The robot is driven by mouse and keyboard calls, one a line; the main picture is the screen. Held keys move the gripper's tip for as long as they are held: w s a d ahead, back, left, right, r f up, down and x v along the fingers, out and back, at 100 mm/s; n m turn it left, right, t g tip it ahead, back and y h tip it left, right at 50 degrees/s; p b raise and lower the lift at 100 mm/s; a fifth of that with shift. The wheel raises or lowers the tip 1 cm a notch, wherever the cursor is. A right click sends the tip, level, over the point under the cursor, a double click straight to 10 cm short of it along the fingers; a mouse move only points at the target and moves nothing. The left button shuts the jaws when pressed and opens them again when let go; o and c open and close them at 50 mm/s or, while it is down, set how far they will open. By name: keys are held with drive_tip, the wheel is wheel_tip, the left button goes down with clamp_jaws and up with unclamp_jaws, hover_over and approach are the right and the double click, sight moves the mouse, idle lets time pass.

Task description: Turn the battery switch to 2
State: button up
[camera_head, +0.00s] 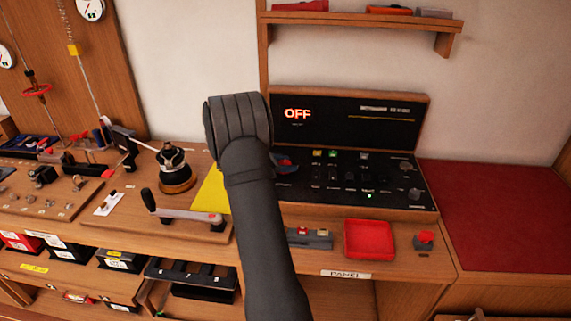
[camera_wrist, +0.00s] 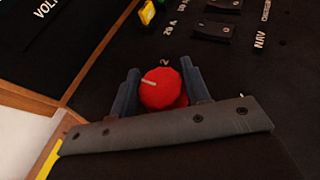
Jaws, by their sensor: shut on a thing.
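The battery switch is a red knob (camera_wrist: 160,92) on the black panel. A short white pointer line on it points to the left in the wrist view, away from the label 2 (camera_wrist: 165,62) just above the knob. My gripper (camera_wrist: 159,80) has its two dark blue fingers on either side of the knob, shut on it. In the head view, my gripper (camera_head: 285,163) is at the left part of the panel (camera_head: 390,195), and my arm hides much of that area. The display (camera_head: 299,114) reads OFF in lit letters.
Rocker switches (camera_wrist: 212,30) sit to the right of the knob in the wrist view. A red tray (camera_head: 369,239) and a red-topped button (camera_head: 424,240) lie in front of the panel. A winch (camera_head: 174,167) and crank handle (camera_head: 185,212) stand to the left.

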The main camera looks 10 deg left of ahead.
drive_tip(key=shift+m+g, duration=0.3)
drive_tip(key=m+g+h, duration=0.1)
drive_tip(key=m+g, duration=0.2)
drive_tip(key=g, duration=0.1)
drive_tip(key=shift+m+h, duration=0.3)
drive_tip(key=shift+h, duration=0.1)
drive_tip(key=shift+s+m+g, duration=0.15)
drive_tip(key=shift+m+g, duration=2.15)
drive_tip(key=shift+g, duration=0.3)
drive_tip(key=o, duration=1)
drive_tip(key=shift+c, duration=0.2)
